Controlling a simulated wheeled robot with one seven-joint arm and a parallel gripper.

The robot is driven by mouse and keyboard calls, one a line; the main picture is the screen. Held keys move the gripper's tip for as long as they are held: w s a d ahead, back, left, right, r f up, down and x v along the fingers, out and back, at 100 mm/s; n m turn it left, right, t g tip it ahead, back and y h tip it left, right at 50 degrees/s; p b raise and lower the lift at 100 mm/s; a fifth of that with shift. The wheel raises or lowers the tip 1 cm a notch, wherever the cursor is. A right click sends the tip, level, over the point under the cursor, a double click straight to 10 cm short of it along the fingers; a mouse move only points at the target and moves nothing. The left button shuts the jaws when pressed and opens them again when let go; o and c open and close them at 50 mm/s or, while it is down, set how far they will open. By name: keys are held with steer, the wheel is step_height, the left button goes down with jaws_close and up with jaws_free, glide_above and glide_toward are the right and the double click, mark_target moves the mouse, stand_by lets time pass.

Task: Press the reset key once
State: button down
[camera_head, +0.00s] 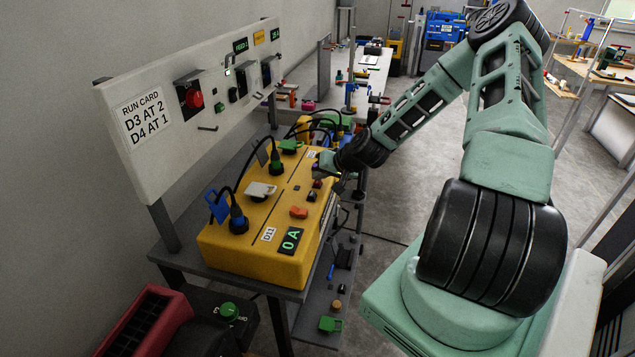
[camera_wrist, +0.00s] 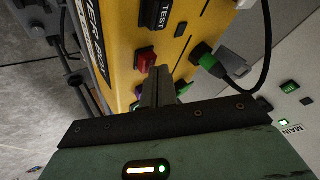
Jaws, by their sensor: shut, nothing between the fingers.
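The yellow power box (camera_head: 262,207) stands on a dark bench, with sockets, switches and small keys on its top. No key shows a readable reset label. In the wrist view a red key (camera_wrist: 146,60) sits on the yellow face (camera_wrist: 124,42) below a black TEST label (camera_wrist: 157,12). My gripper (camera_wrist: 160,82) is shut and empty, its fingertips just beside and below the red key in that view; contact cannot be told. In the head view my gripper (camera_head: 326,163) is at the box's far right edge, partly hiding that part of the panel.
A green-ringed black plug (camera_wrist: 212,62) with a cable is close right of the fingers. A white board (camera_head: 165,115) with a run card stands behind.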

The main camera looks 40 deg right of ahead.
mark_target(320, 187)
steer(key=shift+f, duration=0.25)
steer(key=shift+r, duration=0.1)
stand_by(0.3)
steer(key=shift+r+p, duration=0.5)
steer(key=shift+r, duration=0.25)
step_height(320, 187, up, 5)
steer(key=p, duration=0.3)
steer(key=shift+p, duration=0.4)
stand_by(0.5)
